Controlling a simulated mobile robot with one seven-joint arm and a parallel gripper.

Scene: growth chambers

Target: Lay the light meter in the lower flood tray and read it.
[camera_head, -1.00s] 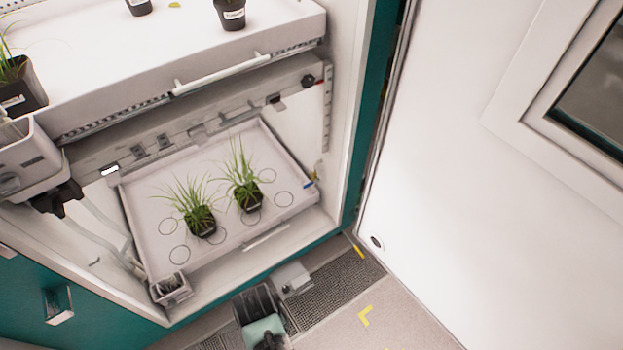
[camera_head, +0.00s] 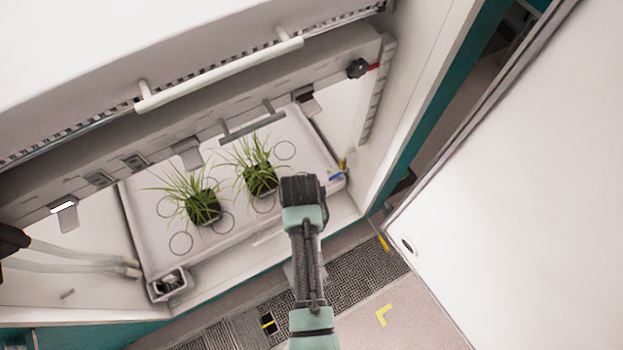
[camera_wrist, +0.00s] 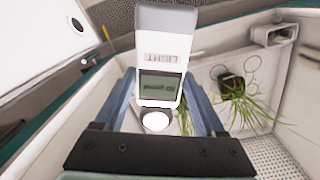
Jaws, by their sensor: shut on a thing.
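In the wrist view my gripper (camera_wrist: 160,88) is shut on the light meter (camera_wrist: 166,50), with its blue-grey fingers on either side. The meter has a pale body with upside-down lettering, a grey-green screen (camera_wrist: 160,87) with dark marks too small to read, and a white round sensor (camera_wrist: 155,121). The lower flood tray (camera_head: 150,228) is white with printed circles and shows behind the meter in the wrist view (camera_wrist: 207,73). In the head view my wrist is at the tray's front right; the fingers and meter are hidden there. I cannot tell the meter's height above the tray.
Two potted grassy plants (camera_head: 203,207) (camera_head: 260,180) stand in the lower tray. A small box (camera_head: 168,284) is at its front left corner. The upper tray, with its white handle (camera_head: 220,75), and a rail hang above. The open door (camera_head: 520,170) stands at right.

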